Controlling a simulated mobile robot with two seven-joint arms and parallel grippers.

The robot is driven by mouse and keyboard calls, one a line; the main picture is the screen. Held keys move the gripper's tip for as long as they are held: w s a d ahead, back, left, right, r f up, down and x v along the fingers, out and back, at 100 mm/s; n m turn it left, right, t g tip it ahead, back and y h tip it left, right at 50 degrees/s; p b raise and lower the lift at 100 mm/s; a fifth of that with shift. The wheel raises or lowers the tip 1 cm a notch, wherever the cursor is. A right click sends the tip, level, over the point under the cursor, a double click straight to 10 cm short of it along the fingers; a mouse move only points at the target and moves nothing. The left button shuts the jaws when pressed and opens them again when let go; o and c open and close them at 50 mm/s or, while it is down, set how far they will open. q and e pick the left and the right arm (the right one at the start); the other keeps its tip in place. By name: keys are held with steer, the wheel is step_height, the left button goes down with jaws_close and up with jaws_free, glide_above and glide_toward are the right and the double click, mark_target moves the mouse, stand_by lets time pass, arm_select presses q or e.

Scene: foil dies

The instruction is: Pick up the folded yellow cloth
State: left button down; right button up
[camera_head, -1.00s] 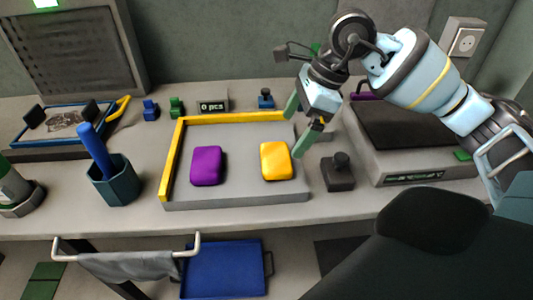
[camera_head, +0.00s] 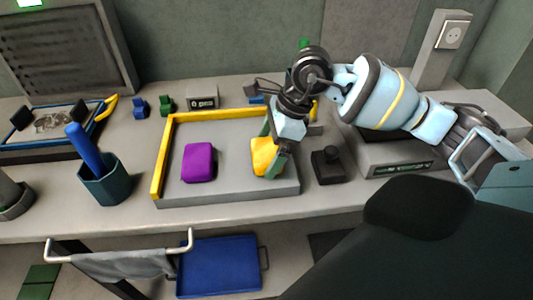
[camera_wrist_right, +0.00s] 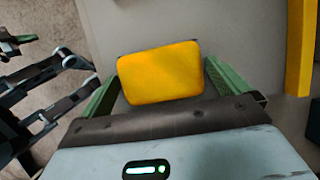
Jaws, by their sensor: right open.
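The folded yellow cloth (camera_head: 261,157) lies on the grey tray (camera_head: 230,188) with yellow edging, right of a folded purple cloth (camera_head: 199,162). My right gripper (camera_head: 269,153) is over the yellow cloth, its green fingers apart and partly covering the cloth's right side in the head view. In the right wrist view the yellow cloth (camera_wrist_right: 160,73) shows whole between the two open fingers, with small gaps on both sides. I cannot tell how high the fingertips are above the tray. My left gripper is not in view.
A dark block with a knob (camera_head: 327,165) stands just right of the tray. A teal cup (camera_head: 105,180) with a blue handle stands left of it. A small display box (camera_head: 203,97) and coloured pieces stand behind. A blue tray (camera_head: 218,266) is below the bench's front edge.

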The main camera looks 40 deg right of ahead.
mark_target(260, 151)
steer(key=c, duration=0.7)
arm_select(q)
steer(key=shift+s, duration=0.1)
arm_select(e)
steer(key=shift+r, duration=0.15)
steer(key=shift+r, duration=0.6)
step_height(260, 151, up, 2)
steer(key=shift+r, duration=0.2)
arm_select(q)
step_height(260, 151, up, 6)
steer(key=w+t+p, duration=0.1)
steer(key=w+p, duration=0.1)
steer(key=p, duration=0.4)
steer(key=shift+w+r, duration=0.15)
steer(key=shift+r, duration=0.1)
arm_select(e)
steer(key=s+a+r, duration=0.1)
steer(key=s+a, duration=0.7)
steer(key=s, duration=0.5)
steer(key=shift+s+a, duration=0.2)
steer(key=shift+a, duration=0.1)
